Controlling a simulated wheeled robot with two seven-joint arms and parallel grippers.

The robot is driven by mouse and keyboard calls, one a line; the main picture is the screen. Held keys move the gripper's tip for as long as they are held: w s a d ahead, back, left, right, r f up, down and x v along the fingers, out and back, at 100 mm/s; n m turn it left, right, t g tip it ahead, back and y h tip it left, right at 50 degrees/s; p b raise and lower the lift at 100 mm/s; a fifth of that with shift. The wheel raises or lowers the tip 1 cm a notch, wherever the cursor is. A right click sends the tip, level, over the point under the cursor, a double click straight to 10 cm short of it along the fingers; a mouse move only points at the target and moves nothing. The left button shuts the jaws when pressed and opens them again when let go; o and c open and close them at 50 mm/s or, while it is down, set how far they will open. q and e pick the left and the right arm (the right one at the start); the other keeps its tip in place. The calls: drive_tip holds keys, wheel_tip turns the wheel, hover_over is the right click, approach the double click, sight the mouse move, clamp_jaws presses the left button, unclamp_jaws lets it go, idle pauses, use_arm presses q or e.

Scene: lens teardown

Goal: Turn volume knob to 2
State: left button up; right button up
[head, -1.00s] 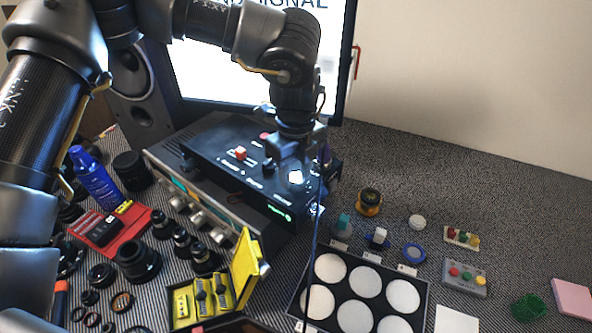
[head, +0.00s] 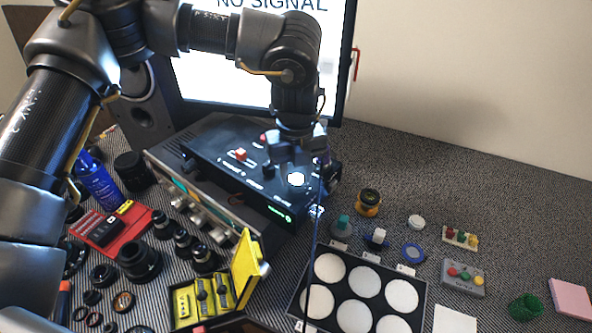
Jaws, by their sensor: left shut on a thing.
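The black control box (head: 230,178) sits on top of a grey amplifier-like unit, with a red switch, a dark knob and small white labels on its top. My left gripper (head: 297,160) comes down from above onto the right part of this box. It is shut on what seems to be the volume knob, which the fingers mostly hide. I cannot read the knob's pointer or its scale. A bright white round spot (head: 296,179) shows just in front of the fingers. A green lit label (head: 279,213) is on the box's front. My right gripper is not in view.
A monitor reading "NO SIGNAL" (head: 230,75) stands behind the box. A yellow case (head: 245,268) and several lens parts lie in front and to the left. A black tray of white discs (head: 328,267) and small button blocks (head: 463,277) lie to the right.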

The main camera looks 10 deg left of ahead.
sight(296, 178)
use_arm(q)
drive_tip(key=m, duration=0.4)
drive_tip(key=shift+r+p, duration=0.1)
drive_tip(key=shift+p, duration=0.2)
drive_tip(key=shift+m, duration=1.5)
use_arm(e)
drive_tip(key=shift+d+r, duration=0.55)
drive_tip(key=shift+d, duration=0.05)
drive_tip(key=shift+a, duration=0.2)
use_arm(q)
drive_tip(key=o, duration=1)
wheel_tip(296, 178, up, 11)
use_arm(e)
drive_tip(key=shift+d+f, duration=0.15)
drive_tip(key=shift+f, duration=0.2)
use_arm(q)
drive_tip(key=shift+f, duration=0.2)
